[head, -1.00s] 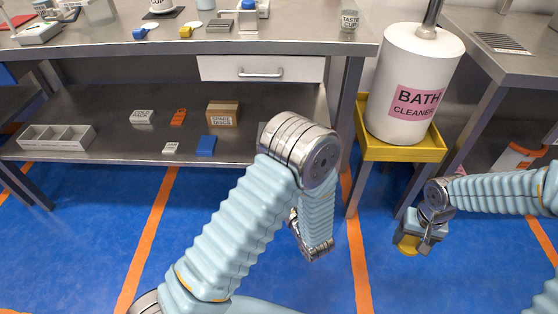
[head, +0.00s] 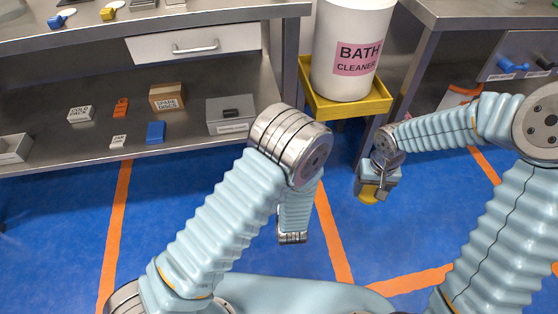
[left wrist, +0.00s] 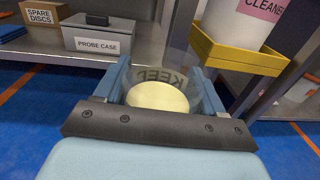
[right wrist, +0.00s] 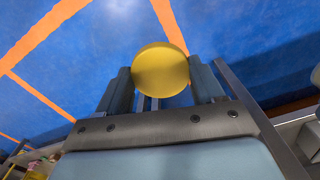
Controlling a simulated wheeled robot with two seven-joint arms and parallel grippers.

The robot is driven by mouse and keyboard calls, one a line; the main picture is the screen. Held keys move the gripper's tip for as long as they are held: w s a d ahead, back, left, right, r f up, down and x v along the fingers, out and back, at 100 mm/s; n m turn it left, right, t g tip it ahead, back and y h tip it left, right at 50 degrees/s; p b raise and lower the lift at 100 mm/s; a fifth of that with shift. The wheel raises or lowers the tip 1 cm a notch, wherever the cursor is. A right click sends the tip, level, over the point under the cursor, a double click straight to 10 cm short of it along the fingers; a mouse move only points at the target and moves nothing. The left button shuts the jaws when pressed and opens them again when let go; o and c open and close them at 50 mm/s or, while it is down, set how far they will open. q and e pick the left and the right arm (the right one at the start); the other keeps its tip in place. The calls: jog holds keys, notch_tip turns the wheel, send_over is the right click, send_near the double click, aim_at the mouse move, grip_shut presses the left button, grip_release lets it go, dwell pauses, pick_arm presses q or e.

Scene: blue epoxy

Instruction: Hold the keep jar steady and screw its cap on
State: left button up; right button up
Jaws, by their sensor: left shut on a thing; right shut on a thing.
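The keep jar (left wrist: 180,82) is a clear vessel with KEEP lettering, seen in the left wrist view with a cream disc-shaped area at its near end. My left gripper (left wrist: 160,88) is shut on it, one finger on each side. In the head view the jar is hidden and only the end of my left arm shows. The cap (right wrist: 161,70) is a round yellow disc in the right wrist view. My right gripper (right wrist: 162,84) is shut on it. In the head view the cap (head: 368,194) shows below the right gripper (head: 377,183), apart from the left arm.
A bath cleaner drum (head: 350,55) stands in a yellow tray (head: 345,107) beyond the arms. A steel bench with a lower shelf (head: 75,160) is at left, holding a probe case (head: 230,116) and small boxes. Blue floor (head: 230,250) with orange lines is clear.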

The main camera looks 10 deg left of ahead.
jog(key=shift+a, duration=0.1)
jog(key=w+a+r, duration=0.1)
jog(key=a+r, duration=0.4)
jog(key=a, duration=0.3)
jog(key=w+a+r+n, duration=0.1)
jog(key=a+r, duration=0.4)
jog(key=a, duration=0.3)
jog(key=w+a+r+n, duration=0.1)
jog(key=w+a+r, duration=0.1)
jog(key=a+r, duration=0.3)
jog(key=a, duration=0.3)
jog(key=shift+w+a+f, duration=0.1)
jog(key=shift+f, duration=2)
jog(key=shift+f, duration=0.85)
jog(key=shift+f, duration=0.55)
